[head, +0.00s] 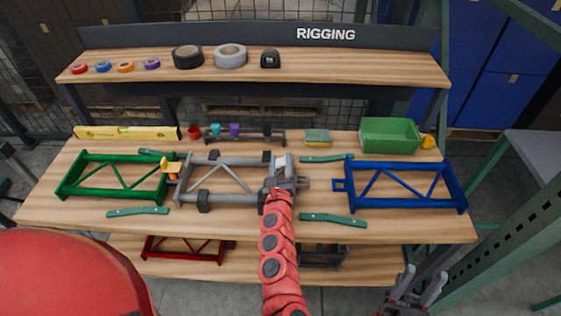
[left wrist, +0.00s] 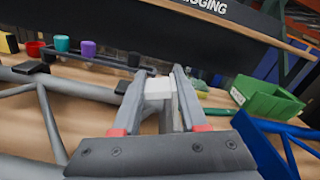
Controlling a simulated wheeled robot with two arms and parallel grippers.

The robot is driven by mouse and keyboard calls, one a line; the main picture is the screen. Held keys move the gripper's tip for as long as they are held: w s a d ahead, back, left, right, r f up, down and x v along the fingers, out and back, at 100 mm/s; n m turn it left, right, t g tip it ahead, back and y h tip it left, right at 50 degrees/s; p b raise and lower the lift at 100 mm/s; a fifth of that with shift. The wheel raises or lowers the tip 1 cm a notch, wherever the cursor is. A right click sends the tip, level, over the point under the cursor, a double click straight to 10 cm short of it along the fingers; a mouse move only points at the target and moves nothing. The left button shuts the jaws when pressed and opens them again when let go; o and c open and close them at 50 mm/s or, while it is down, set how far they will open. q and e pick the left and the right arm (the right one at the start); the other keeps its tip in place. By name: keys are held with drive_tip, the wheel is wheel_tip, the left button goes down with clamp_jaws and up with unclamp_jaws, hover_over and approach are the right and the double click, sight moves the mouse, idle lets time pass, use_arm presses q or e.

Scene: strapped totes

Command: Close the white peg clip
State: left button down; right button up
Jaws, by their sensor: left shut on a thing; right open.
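The white peg clip (left wrist: 158,88) shows in the left wrist view as a small white block between the fingertips of my left gripper (left wrist: 160,92). In the head view my left gripper (head: 283,168) is at the right end of the grey truss frame (head: 220,178), shut on the clip; the clip is mostly hidden there. Whether the clip's latch is open or closed cannot be made out. My right gripper (head: 410,298) is open and empty, low at the bottom right, in front of the bench.
A green frame (head: 115,178) joins the grey frame's left side near a yellow clip (head: 170,167). A blue frame (head: 405,185) lies to the right. Teal-handled tools (head: 333,219), a sponge (head: 317,136), a green bin (head: 390,135) and a cup rack (head: 245,137) surround them.

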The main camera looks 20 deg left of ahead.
use_arm(q)
drive_tip(key=shift+a, duration=0.1)
